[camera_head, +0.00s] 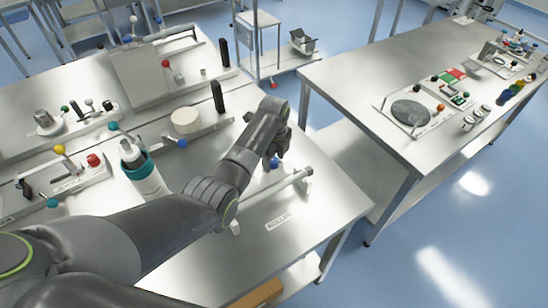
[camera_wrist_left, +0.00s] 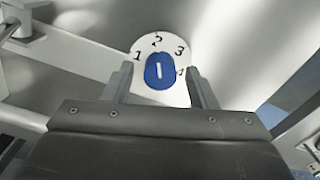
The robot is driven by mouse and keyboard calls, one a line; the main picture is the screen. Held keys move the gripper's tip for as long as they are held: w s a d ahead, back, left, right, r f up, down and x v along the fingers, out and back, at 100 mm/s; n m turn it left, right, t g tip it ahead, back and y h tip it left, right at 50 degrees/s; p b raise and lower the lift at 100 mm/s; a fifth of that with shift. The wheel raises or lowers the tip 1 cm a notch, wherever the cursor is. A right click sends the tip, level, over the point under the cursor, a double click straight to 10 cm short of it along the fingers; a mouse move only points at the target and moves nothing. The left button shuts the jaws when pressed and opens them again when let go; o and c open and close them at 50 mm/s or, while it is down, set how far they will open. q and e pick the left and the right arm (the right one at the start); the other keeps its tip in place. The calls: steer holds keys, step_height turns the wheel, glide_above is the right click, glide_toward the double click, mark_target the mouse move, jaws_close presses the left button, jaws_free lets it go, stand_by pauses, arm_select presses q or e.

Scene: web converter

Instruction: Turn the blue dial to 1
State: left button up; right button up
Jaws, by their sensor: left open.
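The blue dial (camera_wrist_left: 159,71) sits on a white round plate marked 1, 2, 3 and 4, and its white line points roughly toward the 2. In the head view a small part of the blue dial (camera_head: 274,162) shows below my left gripper; my arm hides the rest. My left gripper (camera_head: 272,155) is open. In the left wrist view its two fingers (camera_wrist_left: 160,82) stand on either side of the blue dial, with gaps between them and it. I cannot tell how far above the dial plate the fingertips are. My right gripper is not in view.
A horizontal roller (camera_head: 272,190) lies close to the dial on the steel table (camera_head: 310,222). A white bottle (camera_head: 145,178), a cream disc (camera_head: 186,120) and several coloured knobs stand to the left. A second table (camera_head: 350,75) with more fixtures stands at the right, across open floor.

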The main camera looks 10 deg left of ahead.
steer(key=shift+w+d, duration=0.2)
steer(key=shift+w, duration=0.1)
arm_select(q)
steer(key=c, duration=1)
steer(key=shift+o, duration=0.2)
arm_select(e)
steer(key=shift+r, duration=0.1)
arm_select(q)
steer(key=shift+n, duration=0.3)
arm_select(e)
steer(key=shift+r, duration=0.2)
arm_select(q)
steer(key=shift+r+n+p, duration=0.15)
steer(key=shift+n+p, duration=0.65)
steer(key=shift+p, duration=0.05)
steer(key=n+p, duration=0.1)
steer(key=n, duration=0.1)
steer(key=shift+n, duration=0.4)
steer(key=n+p, duration=0.1)
steer(key=n, duration=0.2)
steer(key=shift+w+n+p, duration=0.1)
steer(key=shift+n+p, duration=0.55)
steer(key=shift+n, duration=1.25)
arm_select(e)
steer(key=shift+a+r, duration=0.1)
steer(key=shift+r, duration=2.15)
